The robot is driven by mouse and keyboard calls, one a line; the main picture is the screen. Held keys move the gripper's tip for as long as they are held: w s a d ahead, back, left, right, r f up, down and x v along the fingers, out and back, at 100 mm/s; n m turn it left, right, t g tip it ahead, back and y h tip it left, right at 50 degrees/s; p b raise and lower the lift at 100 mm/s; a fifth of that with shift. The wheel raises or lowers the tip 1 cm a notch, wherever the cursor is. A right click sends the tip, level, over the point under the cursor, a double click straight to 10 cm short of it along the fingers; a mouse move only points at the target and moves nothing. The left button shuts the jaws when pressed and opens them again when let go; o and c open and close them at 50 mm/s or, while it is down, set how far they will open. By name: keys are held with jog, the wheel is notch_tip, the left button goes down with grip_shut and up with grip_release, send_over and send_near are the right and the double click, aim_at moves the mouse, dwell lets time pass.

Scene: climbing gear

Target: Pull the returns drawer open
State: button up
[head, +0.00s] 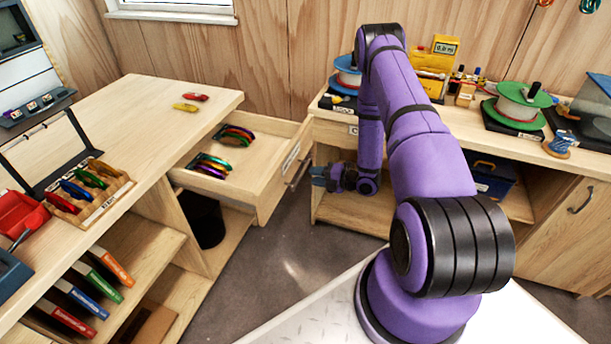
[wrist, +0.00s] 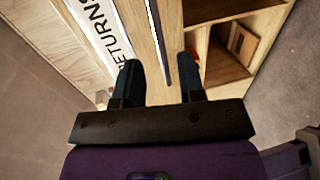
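The returns drawer (head: 268,185) stands pulled out from the left wooden counter, with several coloured carabiners inside. Its front carries a label reading "RETURNS" (wrist: 105,35), partly cut off in the wrist view, and a long grey bar handle (head: 301,172). In the head view my gripper (head: 318,176) is just right of the handle, low beside the drawer front. In the wrist view my gripper (wrist: 160,68) is open, its two dark fingers apart. The handle bar (wrist: 158,40) runs between the fingers' lines, touching neither visibly. How deep it sits between them I cannot tell.
The left counter (head: 140,95) holds two loose carabiners and a rack (head: 92,200) of more. Below are shelves with coloured books. The right workbench (head: 450,120) carries rope spools and a yellow device. Grey floor (head: 290,260) is free in front of the drawer.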

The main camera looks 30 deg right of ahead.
jog(key=shift+v, duration=2.35)
